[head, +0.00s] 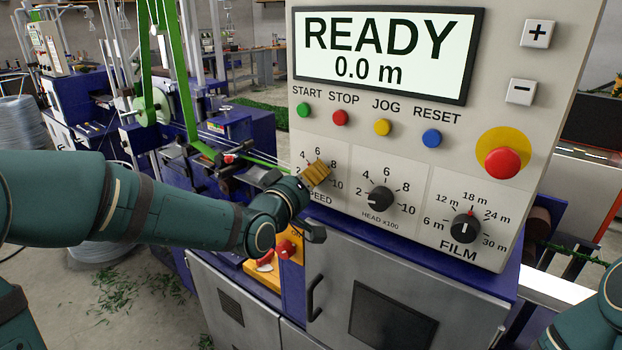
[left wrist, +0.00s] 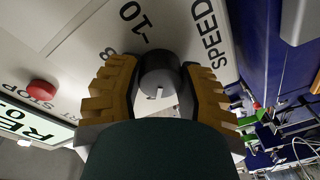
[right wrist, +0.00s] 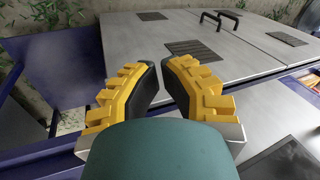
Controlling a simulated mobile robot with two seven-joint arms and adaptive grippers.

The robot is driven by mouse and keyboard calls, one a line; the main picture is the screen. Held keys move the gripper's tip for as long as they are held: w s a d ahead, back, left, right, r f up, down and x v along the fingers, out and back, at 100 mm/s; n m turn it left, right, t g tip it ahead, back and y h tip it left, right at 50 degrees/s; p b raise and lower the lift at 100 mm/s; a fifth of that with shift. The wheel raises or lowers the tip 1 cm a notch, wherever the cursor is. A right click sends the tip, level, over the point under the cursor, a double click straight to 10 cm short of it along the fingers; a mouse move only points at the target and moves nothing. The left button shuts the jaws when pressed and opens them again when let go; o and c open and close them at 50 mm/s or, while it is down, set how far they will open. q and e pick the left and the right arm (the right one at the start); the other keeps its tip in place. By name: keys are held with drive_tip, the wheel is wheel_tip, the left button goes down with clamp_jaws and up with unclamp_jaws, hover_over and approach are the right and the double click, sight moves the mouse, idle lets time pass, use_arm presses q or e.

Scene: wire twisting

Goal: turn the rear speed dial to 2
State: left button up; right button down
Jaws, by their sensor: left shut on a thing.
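The speed dial (left wrist: 160,75) is a dark round knob at the left of the control panel (head: 420,140). My left gripper (head: 316,173) is at this dial and covers it in the head view. In the left wrist view its yellow fingers (left wrist: 160,85) are on both sides of the knob, shut on it. The dial's white mark points toward the bottom of that view; the number it points at is hidden. My right gripper (right wrist: 166,80) has a gap between its fingers and holds nothing.
The head dial (head: 380,199) and film dial (head: 466,228) are to the right. Coloured buttons sit above, with a red emergency button (head: 502,162) at right. The display (head: 385,52) reads READY, 0.0 m. A yellow box with a red knob (head: 285,248) is below my left gripper.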

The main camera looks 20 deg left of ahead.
use_arm(q)
drive_tip(key=shift+f+n+b, duration=0.1)
drive_tip(key=shift+n+b, duration=1.3)
drive_tip(key=shift+b, duration=0.1)
drive_tip(key=n+b, duration=0.2)
drive_tip(key=n, duration=0.1)
drive_tip(key=shift+g+b, duration=0.3)
drive_tip(key=shift+r+n+b, duration=0.25)
drive_tip(key=shift+n+b, duration=0.3)
drive_tip(key=shift+n, duration=1.15)
drive_tip(key=o, duration=1.2)
drive_tip(key=v, duration=1.2)
drive_tip(key=shift+a+r, duration=0.1)
drive_tip(key=shift+a, duration=0.05)
